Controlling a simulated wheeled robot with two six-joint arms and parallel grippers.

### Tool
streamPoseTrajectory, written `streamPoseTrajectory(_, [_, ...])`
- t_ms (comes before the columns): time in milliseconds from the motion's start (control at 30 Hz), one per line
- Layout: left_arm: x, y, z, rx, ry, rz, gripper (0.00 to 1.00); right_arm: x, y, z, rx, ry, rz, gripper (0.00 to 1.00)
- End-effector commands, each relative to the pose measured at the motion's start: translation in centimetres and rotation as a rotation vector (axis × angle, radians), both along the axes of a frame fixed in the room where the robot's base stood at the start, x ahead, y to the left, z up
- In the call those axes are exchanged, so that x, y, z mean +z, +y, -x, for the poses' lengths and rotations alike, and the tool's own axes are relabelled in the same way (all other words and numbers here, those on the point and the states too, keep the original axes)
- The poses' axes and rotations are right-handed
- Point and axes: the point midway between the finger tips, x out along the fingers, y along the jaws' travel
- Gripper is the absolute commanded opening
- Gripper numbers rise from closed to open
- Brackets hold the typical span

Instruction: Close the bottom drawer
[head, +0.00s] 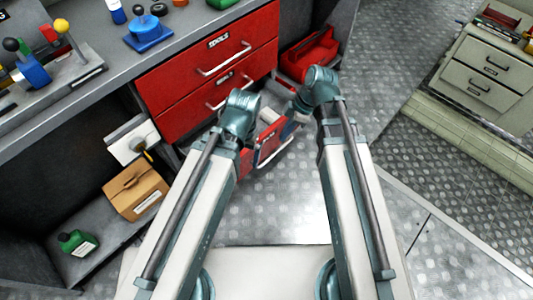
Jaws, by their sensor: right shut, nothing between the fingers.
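The red bottom drawer (267,153) stands pulled out below the two closed red drawers of the workbench. Its front and handle show between my two arms, and my left arm hides part of it. My right gripper (287,132) is shut and empty, at the right side of the drawer front. I cannot tell whether it touches the drawer. My left arm bends at the drawer's left side, and its gripper is hidden from view.
The upper red drawer (212,70) and the one below it (205,104) are closed. A red toolbox (310,57) stands right of the drawers. A cardboard box (135,190) and a green canister (77,243) sit on the low shelf at left. The metal floor at right is clear.

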Motion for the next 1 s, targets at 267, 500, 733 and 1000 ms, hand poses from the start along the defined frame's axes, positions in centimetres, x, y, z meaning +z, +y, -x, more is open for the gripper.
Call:
streamPoseTrajectory(267, [-9.6, 0.1, 0.0, -0.001, -0.001, -0.003, 1.00, -7.8, -2.3, -3.9, 0.422, -0.287, -0.196, 0.00])
streamPoseTrajectory(500, [-12.1, 0.1, 0.0, -0.001, -0.001, -0.004, 1.00, -9.2, -3.4, -5.3, 0.598, -0.446, -0.255, 0.00])
streamPoseTrajectory(733, [-12.2, 0.1, 0.0, -0.001, -0.001, -0.004, 1.00, -9.2, -3.4, -5.5, 0.625, -0.469, -0.261, 0.00])
streamPoseTrajectory(1000, [-15.1, 0.1, -0.1, -0.004, -0.002, -0.005, 1.00, -12.2, -1.6, -5.6, 0.626, -0.468, -0.261, 0.00])
